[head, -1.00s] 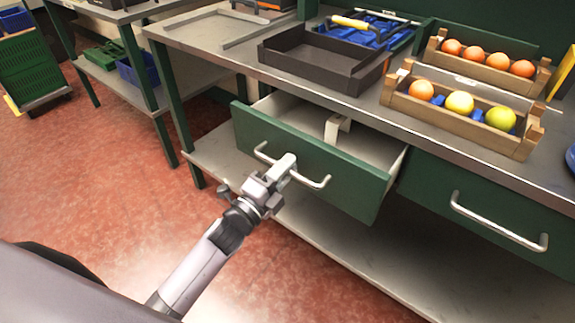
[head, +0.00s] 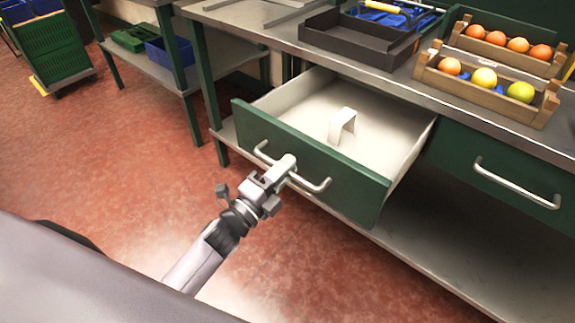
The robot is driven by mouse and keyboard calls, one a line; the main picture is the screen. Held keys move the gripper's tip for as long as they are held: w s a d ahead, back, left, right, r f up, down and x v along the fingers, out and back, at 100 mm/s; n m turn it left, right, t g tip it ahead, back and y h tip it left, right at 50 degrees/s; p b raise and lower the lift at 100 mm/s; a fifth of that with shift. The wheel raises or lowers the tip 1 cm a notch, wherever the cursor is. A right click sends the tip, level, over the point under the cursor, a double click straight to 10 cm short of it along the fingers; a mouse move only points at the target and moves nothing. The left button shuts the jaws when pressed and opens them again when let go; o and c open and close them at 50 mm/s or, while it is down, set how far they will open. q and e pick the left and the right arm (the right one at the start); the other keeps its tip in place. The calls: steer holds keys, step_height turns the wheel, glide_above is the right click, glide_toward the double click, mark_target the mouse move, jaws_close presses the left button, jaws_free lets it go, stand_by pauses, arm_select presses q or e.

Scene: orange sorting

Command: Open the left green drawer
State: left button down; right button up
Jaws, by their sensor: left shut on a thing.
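The left green drawer (head: 335,178) is pulled well out from under the workbench. Its pale inside shows, with a white bracket-shaped thing (head: 342,125) standing in it. My left gripper (head: 280,172) is shut on the middle of the drawer's metal handle (head: 318,186), in front of the drawer face. The fingertips cover part of the handle. My right gripper is not in view.
A second green drawer (head: 480,150) to the right is shut. On the workbench (head: 262,32) stand a black tray (head: 350,45) and wooden crates (head: 478,92) with oranges and yellowish fruit. A lower shelf (head: 440,245) lies beneath. Red floor (head: 130,160) is clear at left.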

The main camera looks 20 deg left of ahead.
arm_select(q)
steer(key=shift+s+a, duration=0.25)
steer(key=shift+s, duration=0.35)
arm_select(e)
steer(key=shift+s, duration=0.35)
arm_select(q)
steer(key=c, duration=1.2)
jaws_free()
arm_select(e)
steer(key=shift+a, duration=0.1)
arm_select(q)
steer(key=shift+v, duration=3.6)
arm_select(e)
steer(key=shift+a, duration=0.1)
